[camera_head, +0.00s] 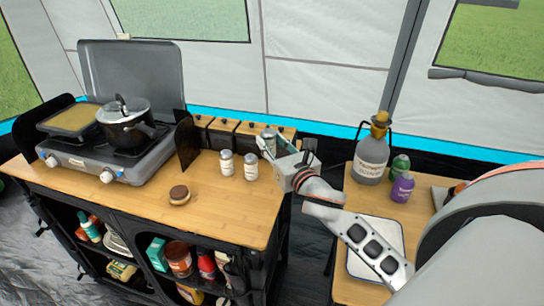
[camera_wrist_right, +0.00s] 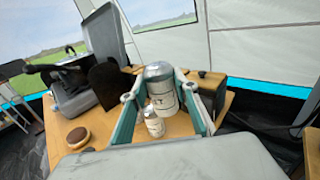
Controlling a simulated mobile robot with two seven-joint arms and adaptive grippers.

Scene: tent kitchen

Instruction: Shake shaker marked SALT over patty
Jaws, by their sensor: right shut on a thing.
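The patty (camera_head: 180,195) is a small round brown piece with a lighter band, lying on the wooden counter left of my right gripper; it also shows in the wrist view (camera_wrist_right: 78,136). My right gripper (camera_head: 277,148) is shut on a grey-topped shaker (camera_head: 268,138), held above the counter's right end. In the wrist view the held shaker (camera_wrist_right: 159,84) sits between the fingers; its label is only partly legible. Two white shakers, one left (camera_head: 226,163) and one right (camera_head: 251,167), stand upright on the counter. My left gripper is not in view.
A gas stove (camera_head: 105,160) with a lidded pot (camera_head: 126,122) stands on the counter's left. Dark-sided boxes (camera_head: 222,132) line the back edge. A side table at right holds a large bottle (camera_head: 371,155), a green bottle and a purple bottle (camera_head: 402,188). The counter front is clear.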

